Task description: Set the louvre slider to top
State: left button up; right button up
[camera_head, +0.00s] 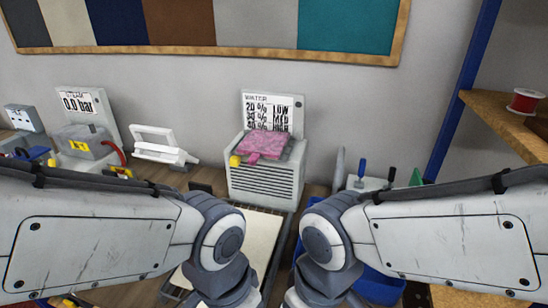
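A pale grey box with dark louvre slats (263,184) stands on the bench against the wall, at the middle of the view. A small yellow knob (235,161) sits at its upper left front edge; it may be the slider, but I cannot tell its track or setting. A pink folded cloth or pad (267,144) lies on top of the box. My two arms come in from the left and right in front of the box. Both grippers are below the bottom edge of the view.
A pale panel in a dark frame (250,235) lies in front. A steam gauge board (85,103) and white iron-like tool (161,146) are left. A wooden shelf with a red spool (525,101) is right.

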aim_at(235, 160)
jog(key=z, duration=1.45)
jog(key=k, duration=0.85)
jog(key=u, duration=0.95)
jog(key=i, duration=0.5)
jog(key=u, duration=0.05)
